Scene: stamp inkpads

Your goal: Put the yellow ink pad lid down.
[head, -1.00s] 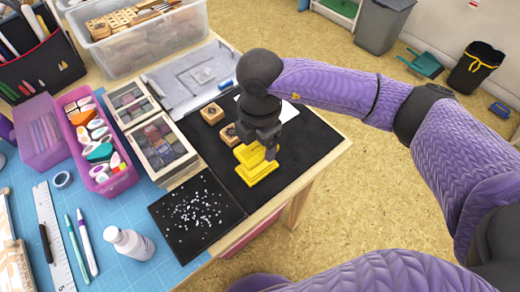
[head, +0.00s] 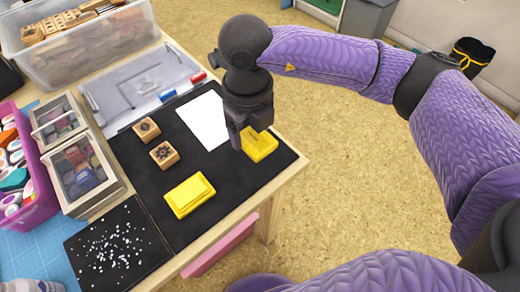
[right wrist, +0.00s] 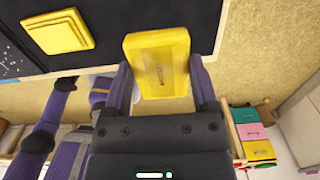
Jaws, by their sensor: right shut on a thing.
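The yellow ink pad (head: 190,195) sits on the black mat (head: 232,190) in the head view. It also shows at the upper left of the right wrist view (right wrist: 58,32). My right gripper (head: 240,138) is shut on the yellow lid (head: 262,146), to the right of and beyond the pad. In the right wrist view the lid (right wrist: 158,50) is between the two fingers and spans the mat's edge in the picture. Its height above the mat is hard to tell. My left gripper is not in view.
Two wooden stamps (head: 164,154) and a white sheet (head: 205,120) lie on the mat. Wooden boxes of ink pads (head: 84,165) stand to the left. The table's right edge (head: 285,185) is close to the lid. Bare mat lies between the pad and lid.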

